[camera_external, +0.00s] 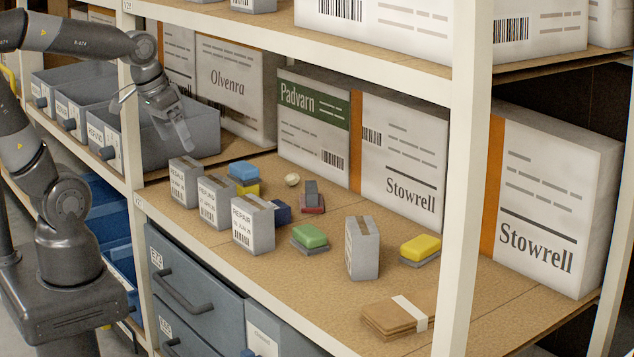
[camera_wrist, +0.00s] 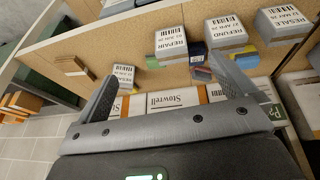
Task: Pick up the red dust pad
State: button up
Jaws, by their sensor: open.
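The red dust pad (camera_external: 312,205) lies flat on the shelf board in the external view, in the middle of the bay. A small grey block (camera_external: 311,188) appears to stand on it and hides part of its top. My gripper (camera_external: 158,122) is open and empty, in the air by the grey bins, to the left of the pad and higher. In the wrist view my gripper (camera_wrist: 165,92) has its two fingers wide apart with nothing between them.
Several white labelled boxes (camera_external: 253,224) stand along the shelf front. Large cartons (camera_external: 403,150) line the back. A rack post (camera_external: 464,160) and upper shelf (camera_external: 330,45) bound the bay.

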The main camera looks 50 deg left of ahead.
jog(key=w+d+f+n+g+h, duration=0.1)
jog(key=w+d+f+g+h, duration=0.2)
jog(key=d, duration=0.4)
jog(key=w+d+f+n+g+h, duration=0.1)
jog(key=d+f+g+h, duration=0.15)
jog(key=d+f, duration=0.35)
jog(key=w+d+f+g+h, duration=0.2)
jog(key=d+f+h, duration=0.15)
jog(key=d, duration=0.45)
jog(key=w+d+r+n+t+h, duration=0.45)
jog(key=w+d+n+h, duration=0.35)
jog(key=w, duration=0.3)
jog(key=w+a+n+t+y, duration=0.2)
jog(key=w+a+n+t, duration=0.3)
jog(key=w, duration=0.6)
jog(key=n+g+y, duration=0.2)
jog(key=n+y, duration=1.1)
jog(key=n, duration=0.1)
send_over(311, 187)
jog(key=s+a, duration=0.2)
notch_tip(311, 187, down, 9)
jog(key=x, duration=0.5)
jog(key=shift+f, duration=0.35)
jog(key=shift+s+x, duration=0.15)
jog(key=shift+x, duration=1.2)
jog(key=shift+s+x, duration=0.15)
jog(key=shift+x, duration=1.2)
jog(key=shift+a+f, duration=0.1)
jog(key=shift+f, duration=0.05)
